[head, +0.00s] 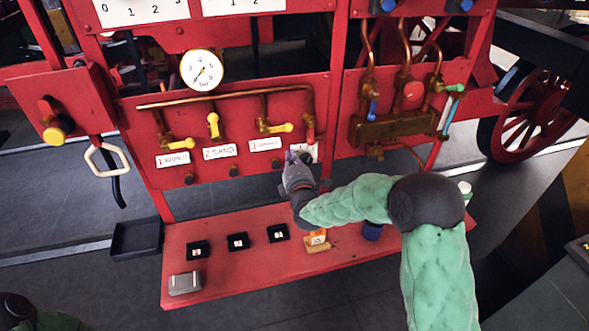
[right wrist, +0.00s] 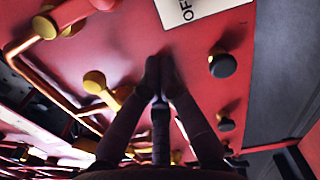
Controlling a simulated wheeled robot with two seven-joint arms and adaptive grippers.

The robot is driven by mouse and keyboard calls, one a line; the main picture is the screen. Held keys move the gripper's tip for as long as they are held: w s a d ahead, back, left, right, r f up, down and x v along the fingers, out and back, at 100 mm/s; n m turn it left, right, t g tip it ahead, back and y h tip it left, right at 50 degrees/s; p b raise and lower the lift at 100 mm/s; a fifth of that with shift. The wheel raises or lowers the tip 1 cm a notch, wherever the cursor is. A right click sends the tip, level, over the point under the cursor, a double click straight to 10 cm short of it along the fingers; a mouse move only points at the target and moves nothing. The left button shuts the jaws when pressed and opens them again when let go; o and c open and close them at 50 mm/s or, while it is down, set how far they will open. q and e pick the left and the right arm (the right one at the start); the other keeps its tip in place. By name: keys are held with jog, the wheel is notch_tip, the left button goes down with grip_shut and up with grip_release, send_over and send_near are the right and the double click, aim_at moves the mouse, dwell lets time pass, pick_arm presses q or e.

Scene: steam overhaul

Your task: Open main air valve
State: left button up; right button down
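A red panel (head: 235,110) carries a copper pipe (head: 225,97) with several valves. Yellow-handled valves stand above the labels "1 WIPER" (head: 173,160) and "2 SAND" (head: 220,151), and another above a third label (head: 265,144). At the pipe's right end is a valve with a red handle (head: 309,131); its label is partly hidden by my gripper, so I cannot read it as main air. My right gripper (head: 298,160) is just below this handle, fingers together and nothing visible between them. In the right wrist view its fingertips (right wrist: 159,65) point at the red panel. My left gripper is out of view.
A pressure gauge (head: 201,70) sits above the pipe. Dark knobs line the panel's lower edge; one (right wrist: 222,65) is close in the right wrist view. A red shelf (head: 235,275) below holds small black boxes and a grey box (head: 185,283).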

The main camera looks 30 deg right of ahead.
aim_at(311, 133)
jog(key=shift+d+r, duration=0.2)
jog(key=shift+d, duration=0.8)
jog(key=shift+d+r, duration=0.2)
jog(key=shift+d, duration=0.75)
jog(key=shift+d, duration=0.1)
jog(key=shift+s+d+f+n+b, duration=0.1)
jog(key=shift+d+f+n+b, duration=0.05)
jog(key=shift+n+b, duration=0.3)
jog(key=shift+d+n+b, duration=0.25)
jog(key=shift+b, duration=0.05)
